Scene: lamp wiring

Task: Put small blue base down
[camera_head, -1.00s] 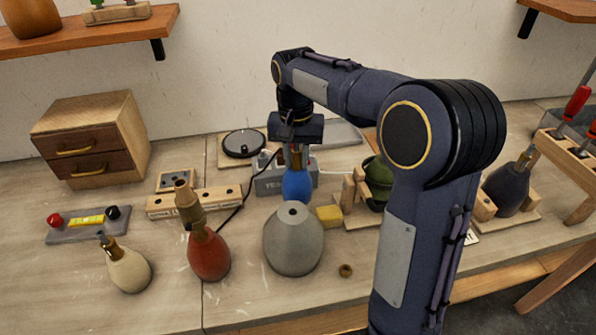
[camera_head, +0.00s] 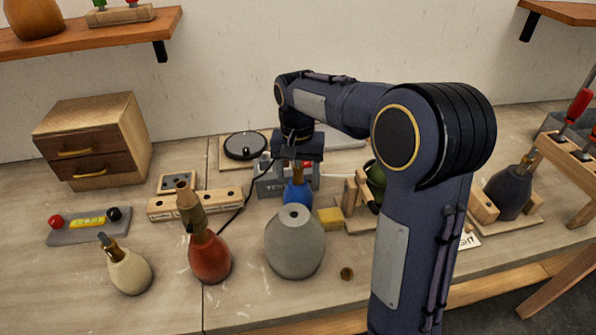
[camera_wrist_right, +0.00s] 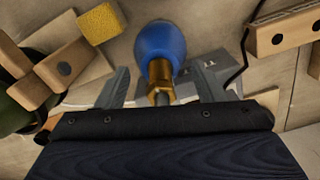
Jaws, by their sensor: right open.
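The small blue base (camera_head: 297,193) is a round blue bulb with a brass neck. It stands upright on the bench behind the large grey base (camera_head: 295,243), which hides part of it in the head view. My right gripper (camera_head: 298,167) is above it, pointing down, with its fingers on either side of the neck. In the right wrist view the blue base (camera_wrist_right: 160,48) and its brass neck lie between the two spread grey fingers (camera_wrist_right: 162,88), with gaps on both sides. My left gripper is not in view.
A grey box (camera_head: 269,186) stands behind the blue base. A yellow block (camera_head: 330,219) and a wooden holder with a green base (camera_head: 376,178) are to its right. A red base (camera_head: 209,258) and cream base (camera_head: 129,272) stand at the front left.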

